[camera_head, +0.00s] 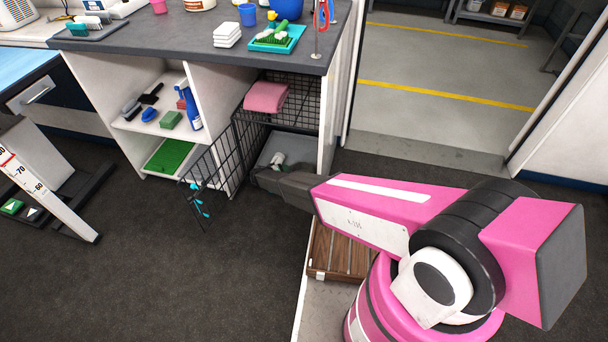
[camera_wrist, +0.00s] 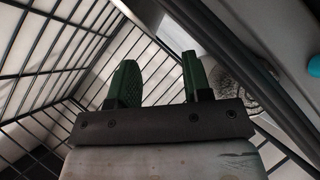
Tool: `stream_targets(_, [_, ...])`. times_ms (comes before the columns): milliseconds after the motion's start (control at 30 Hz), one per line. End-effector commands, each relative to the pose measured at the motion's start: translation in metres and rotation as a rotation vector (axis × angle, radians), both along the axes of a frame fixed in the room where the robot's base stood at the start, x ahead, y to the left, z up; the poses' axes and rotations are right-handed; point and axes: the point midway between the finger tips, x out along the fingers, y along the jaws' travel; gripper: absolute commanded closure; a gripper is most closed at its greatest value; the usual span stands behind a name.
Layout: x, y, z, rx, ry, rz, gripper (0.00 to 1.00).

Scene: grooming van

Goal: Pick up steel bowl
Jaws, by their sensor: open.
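My gripper (camera_wrist: 160,78) is open in the wrist view, with two green-padded fingers apart and nothing visible between them. Wire bars run close along its left side and a dark bar crosses to its right. In the head view, my gripper (camera_head: 273,168) is at the mouth of the lower wire cage (camera_head: 296,118), partly hidden by my arm. I cannot identify a steel bowl for certain in either view. A speckled grey patch (camera_wrist: 236,88) shows behind the right finger in the wrist view, too covered to name.
The cage's wire door (camera_head: 210,170) stands open to the left, with teal-tipped items hanging on it. A folded pink towel (camera_head: 266,97) lies on the cage's upper level. The dark counter (camera_head: 185,40) is above. A slatted wooden piece (camera_head: 338,250) lies near my base.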

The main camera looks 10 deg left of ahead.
Motion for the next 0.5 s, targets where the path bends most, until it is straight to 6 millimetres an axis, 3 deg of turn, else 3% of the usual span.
stream_targets(500, [0.039, -0.03, -0.024, 0.001, 0.001, -0.002, 0.55])
